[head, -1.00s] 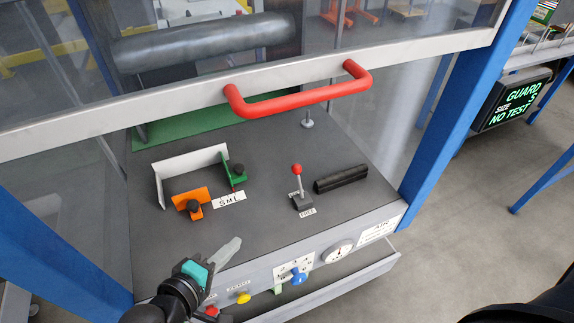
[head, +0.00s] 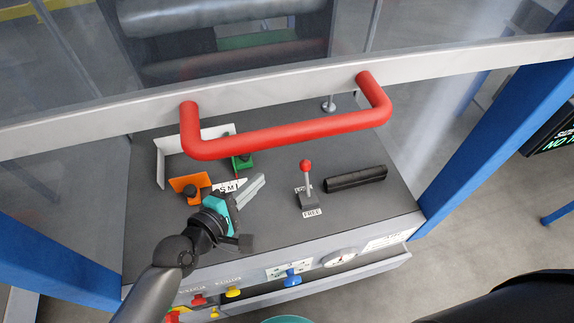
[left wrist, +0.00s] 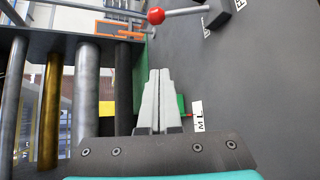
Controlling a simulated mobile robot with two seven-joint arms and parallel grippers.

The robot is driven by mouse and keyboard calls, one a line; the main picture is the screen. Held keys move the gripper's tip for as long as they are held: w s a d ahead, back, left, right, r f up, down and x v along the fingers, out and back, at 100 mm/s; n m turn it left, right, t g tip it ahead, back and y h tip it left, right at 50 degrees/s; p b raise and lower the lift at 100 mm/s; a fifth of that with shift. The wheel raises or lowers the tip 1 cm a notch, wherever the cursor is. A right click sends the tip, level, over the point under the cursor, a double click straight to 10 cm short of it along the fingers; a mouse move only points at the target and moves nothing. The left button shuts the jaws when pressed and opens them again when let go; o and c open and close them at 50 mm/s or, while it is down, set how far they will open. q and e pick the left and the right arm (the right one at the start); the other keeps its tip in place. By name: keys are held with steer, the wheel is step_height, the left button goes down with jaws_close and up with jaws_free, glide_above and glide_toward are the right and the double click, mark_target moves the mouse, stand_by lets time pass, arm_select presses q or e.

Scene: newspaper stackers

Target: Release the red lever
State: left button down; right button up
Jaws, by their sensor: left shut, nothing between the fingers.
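The red-knobbed lever (head: 307,180) stands upright from a small dark base on the grey deck, with a "FREE" label (head: 312,212) in front and another label partly hidden behind its stem. Its red ball (left wrist: 156,15) and metal rod also show at the top of the left wrist view. My left gripper (head: 258,182) is shut and empty above the deck, left of the lever and apart from it. In the left wrist view its pale fingers (left wrist: 158,100) are together and point toward the ball. My right gripper is not in view.
A thick red handle (head: 290,136) on the guard frame crosses above the deck behind the lever. A black ribbed bar (head: 356,178) lies right of the lever. Orange (head: 190,188) and green (head: 242,162) stops with black knobs stand to the left. Coloured buttons line the front panel.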

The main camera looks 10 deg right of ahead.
mark_target(307, 180)
arm_select(q)
steer(key=b+x, duration=0.2)
steer(key=x, duration=0.7)
steer(key=shift+w+d, duration=0.1)
steer(key=shift+w, duration=0.05)
steer(key=shift+s+d+r+p, duration=0.25)
steer(key=shift+s+d+p, duration=0.05)
steer(key=shift+s+d, duration=0.15)
steer(key=shift+s+d+r+p, duration=0.25)
steer(key=shift+s+d+r, duration=0.05)
steer(key=shift+s+d, duration=0.15)
steer(key=shift+s+d+r, duration=0.15)
steer(key=shift+s+d, duration=0.1)
steer(key=shift+s, duration=0.25)
